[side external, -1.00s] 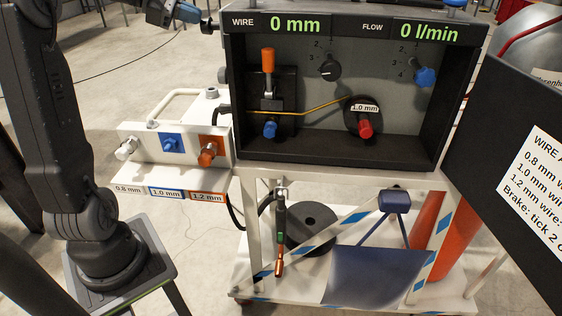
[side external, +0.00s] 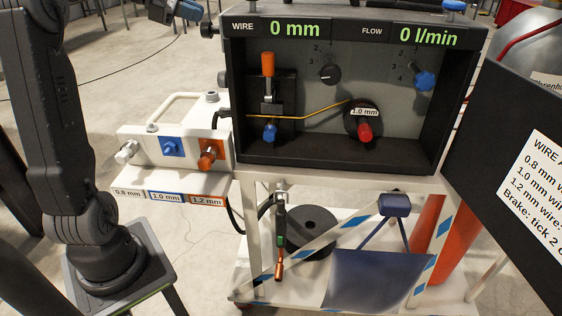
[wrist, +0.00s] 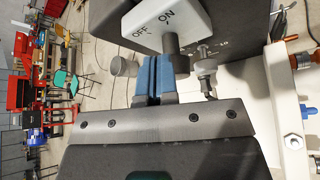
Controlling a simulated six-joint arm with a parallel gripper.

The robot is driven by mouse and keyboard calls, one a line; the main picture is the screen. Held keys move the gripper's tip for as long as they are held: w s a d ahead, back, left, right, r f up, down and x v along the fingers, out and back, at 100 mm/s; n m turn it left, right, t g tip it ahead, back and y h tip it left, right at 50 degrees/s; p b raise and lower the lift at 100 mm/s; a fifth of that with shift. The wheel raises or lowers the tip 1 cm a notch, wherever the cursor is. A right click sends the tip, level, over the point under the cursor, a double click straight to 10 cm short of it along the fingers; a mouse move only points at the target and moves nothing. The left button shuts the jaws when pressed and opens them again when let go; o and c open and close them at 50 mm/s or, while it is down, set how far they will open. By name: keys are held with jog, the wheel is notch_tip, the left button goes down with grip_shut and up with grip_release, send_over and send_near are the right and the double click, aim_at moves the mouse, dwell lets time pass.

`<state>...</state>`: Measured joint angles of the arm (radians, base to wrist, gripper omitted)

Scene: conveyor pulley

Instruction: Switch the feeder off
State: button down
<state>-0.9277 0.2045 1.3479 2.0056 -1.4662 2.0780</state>
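The feeder (side external: 345,155) is a black open box on a white cart, with its displays reading 0 mm and 0 l/min. In the wrist view, a white plate (wrist: 190,22) marked OFF and ON is at the top. A dark grey switch lever (wrist: 172,44) sits below it, nearer the ON lettering; its exact setting is unclear. My gripper (wrist: 153,68) has blue finger pads close together, seemingly shut with nothing between them, just left of the lever. I cannot tell whether they touch. In the side view, my gripper (side external: 182,12) is at the top left, near a black knob (side external: 209,30).
A grey round knob (wrist: 124,67) is left of my fingers, and a light metal fitting (wrist: 207,75) is to their right. A white holder (side external: 172,148) with several coloured knobs stands left of the feeder. A dark sign board (side external: 515,170) stands at the right.

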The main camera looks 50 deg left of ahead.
jog(key=s+a, duration=0.4)
jog(key=shift+s+r, duration=0.15)
dwell(0.4)
